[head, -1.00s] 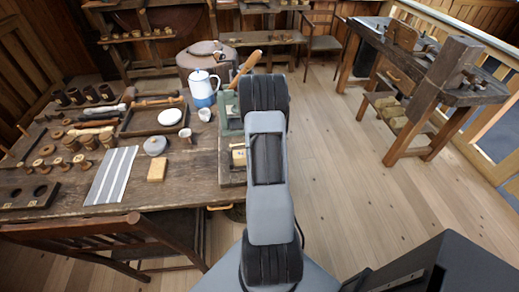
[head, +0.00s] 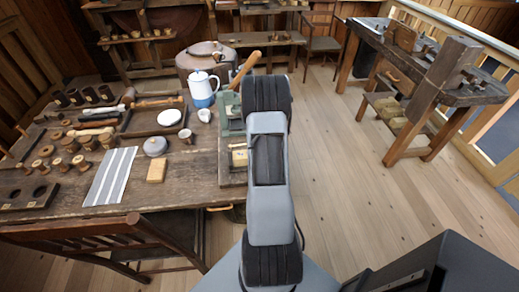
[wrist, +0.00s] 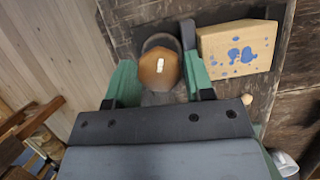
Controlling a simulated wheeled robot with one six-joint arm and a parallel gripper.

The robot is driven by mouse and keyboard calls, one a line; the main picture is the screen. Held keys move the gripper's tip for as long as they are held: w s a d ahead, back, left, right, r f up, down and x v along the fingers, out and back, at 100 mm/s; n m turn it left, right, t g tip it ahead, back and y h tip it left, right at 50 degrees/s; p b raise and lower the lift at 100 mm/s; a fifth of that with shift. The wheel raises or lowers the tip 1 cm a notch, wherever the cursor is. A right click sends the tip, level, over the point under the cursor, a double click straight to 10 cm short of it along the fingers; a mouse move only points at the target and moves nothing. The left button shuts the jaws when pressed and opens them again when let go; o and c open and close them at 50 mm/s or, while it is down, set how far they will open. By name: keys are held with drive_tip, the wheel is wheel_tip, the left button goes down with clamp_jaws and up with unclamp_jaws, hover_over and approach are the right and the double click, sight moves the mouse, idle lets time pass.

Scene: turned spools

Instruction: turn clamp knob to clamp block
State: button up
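The clamp knob (wrist: 160,70) is brown and rounded, with a pale mark on its face and a dark ring behind it. It lies between the two green fingers of my gripper (wrist: 160,66) in the wrist view. The fingers are apart, their inner edges close to the knob's two sides; I cannot tell whether they touch it. The block (wrist: 238,50), pale wood with blue spots, lies right of the knob, next to a dark upright part (wrist: 188,34).
The workbench (head: 190,185) holds a blue-and-white pot (head: 201,88), a striped sheet (head: 110,176), a small wooden block (head: 156,170), a lidded grey pot (head: 155,146) and several spools. A wooden handle (head: 245,70) rises behind my arm. Open floor lies to the right.

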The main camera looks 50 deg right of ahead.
drive_tip(key=o, duration=0.3)
drive_tip(key=shift+o, duration=0.2)
drive_tip(key=p+v, duration=0.5)
drive_tip(key=v, duration=0.3)
drive_tip(key=shift+d, duration=0.15)
idle(0.6)
